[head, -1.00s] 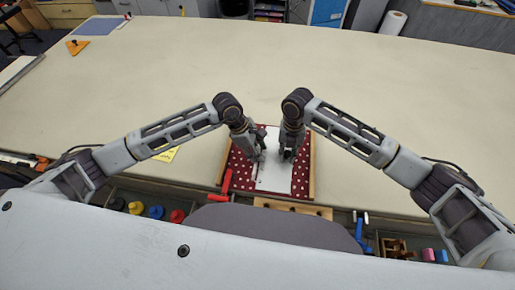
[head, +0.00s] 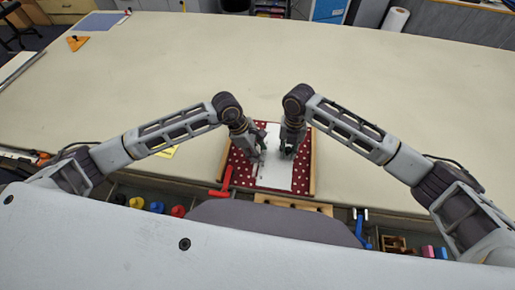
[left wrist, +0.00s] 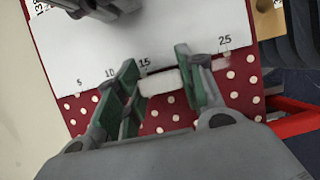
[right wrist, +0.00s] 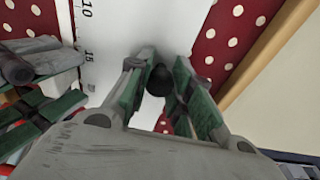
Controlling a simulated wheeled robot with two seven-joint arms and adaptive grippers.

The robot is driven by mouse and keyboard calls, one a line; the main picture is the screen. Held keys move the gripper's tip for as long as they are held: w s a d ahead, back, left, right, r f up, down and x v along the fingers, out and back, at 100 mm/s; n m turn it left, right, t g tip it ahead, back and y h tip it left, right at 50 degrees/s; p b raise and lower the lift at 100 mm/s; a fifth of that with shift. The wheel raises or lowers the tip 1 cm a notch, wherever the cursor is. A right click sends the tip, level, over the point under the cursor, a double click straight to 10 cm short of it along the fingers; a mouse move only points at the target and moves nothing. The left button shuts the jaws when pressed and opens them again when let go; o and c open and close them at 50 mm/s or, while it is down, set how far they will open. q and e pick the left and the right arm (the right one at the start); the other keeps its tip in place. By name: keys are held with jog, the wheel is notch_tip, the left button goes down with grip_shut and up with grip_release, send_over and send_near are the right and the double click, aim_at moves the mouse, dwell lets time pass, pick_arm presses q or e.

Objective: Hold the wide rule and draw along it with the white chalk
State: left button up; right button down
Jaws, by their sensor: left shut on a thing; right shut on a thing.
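The white wide rule (head: 274,172) lies on a red polka-dot cloth (head: 300,178); its numbered edge also shows in the left wrist view (left wrist: 100,40). My right gripper (head: 287,153) is shut on a dark round knob (right wrist: 159,80) on the rule. My left gripper (head: 258,166) is at the rule's left edge, shut on a short white piece, which looks like the chalk (left wrist: 158,82), close to the 15 mark. A faint white streak (left wrist: 221,63) runs along the edge near 25. The chalk's tip is hidden.
The cloth lies on a wooden-edged board (head: 312,165) at the table's front edge. A red clamp (head: 224,181) stands at its near left. A yellow note (head: 167,151) lies to the left. A tray with spools (head: 155,207) is below.

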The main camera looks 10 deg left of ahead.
aim_at(258, 173)
pick_arm(q)
jog(key=shift+s, duration=0.7)
jog(key=shift+s, duration=0.7)
jog(key=shift+s+f, duration=0.1)
jog(key=shift+s, duration=0.15)
dwell(0.4)
jog(key=shift+s, duration=0.6)
jog(key=shift+s, duration=0.35)
jog(key=shift+s, duration=0.75)
jog(key=shift+s, duration=0.45)
jog(key=shift+s, duration=0.65)
